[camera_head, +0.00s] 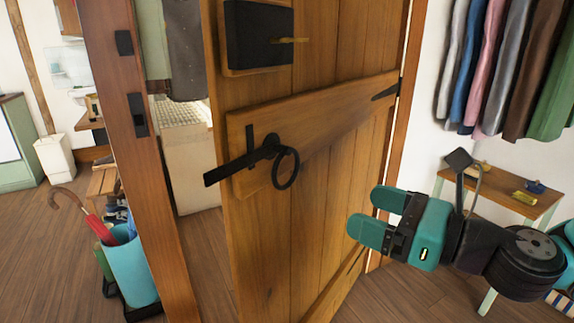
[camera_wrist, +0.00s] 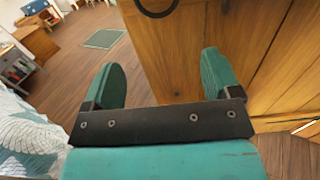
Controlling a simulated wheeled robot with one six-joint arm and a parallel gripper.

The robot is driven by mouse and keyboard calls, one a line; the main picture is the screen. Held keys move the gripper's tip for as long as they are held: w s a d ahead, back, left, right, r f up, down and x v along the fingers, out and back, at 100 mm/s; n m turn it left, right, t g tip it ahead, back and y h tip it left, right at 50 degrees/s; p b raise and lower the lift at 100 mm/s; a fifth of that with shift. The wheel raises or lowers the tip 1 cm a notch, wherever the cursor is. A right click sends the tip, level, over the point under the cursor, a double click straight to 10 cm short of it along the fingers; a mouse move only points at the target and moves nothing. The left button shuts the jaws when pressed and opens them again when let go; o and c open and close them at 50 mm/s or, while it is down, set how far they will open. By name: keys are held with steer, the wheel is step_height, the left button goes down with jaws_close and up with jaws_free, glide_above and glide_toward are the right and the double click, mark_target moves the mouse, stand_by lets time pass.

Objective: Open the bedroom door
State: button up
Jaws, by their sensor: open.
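The wooden bedroom door (camera_head: 335,135) stands ajar, with a gap between its left edge and the door frame (camera_head: 150,170). A black latch bar (camera_head: 238,165) and a black ring handle (camera_head: 286,168) sit on its middle board. A black lock box (camera_head: 258,35) with a brass-coloured key (camera_head: 290,40) is above. My teal gripper (camera_head: 367,216) is open and empty, to the right of and below the ring, apart from it. In the wrist view, my open gripper (camera_wrist: 165,85) has the door (camera_wrist: 215,40) beyond its fingers, and part of the ring (camera_wrist: 157,8) shows at the top edge.
Clothes (camera_head: 500,65) hang on the right wall above a small side table (camera_head: 500,190). A turquoise umbrella bin (camera_head: 132,268) stands left of the door frame, beyond the doorway. In the wrist view, a patterned bed cover (camera_wrist: 25,130) is at left and wooden floor (camera_wrist: 65,75) is clear.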

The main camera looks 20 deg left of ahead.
mark_target(268, 177)
steer(key=p+x, duration=0.4)
steer(key=x, duration=1.1)
steer(key=shift+a, duration=0.25)
steer(key=shift+c, duration=0.5)
steer(key=c, duration=0.8)
steer(key=p, duration=0.1)
steer(key=m+p, duration=0.1)
steer(key=p, duration=0.1)
steer(key=shift+s+a+r, duration=0.1)
steer(key=shift+s+r, duration=0.2)
steer(key=shift+s+f+m+p, duration=0.25)
steer(key=shift+m+p, duration=0.25)
steer(key=shift+p, duration=0.25)
steer(key=shift+c, duration=0.2)
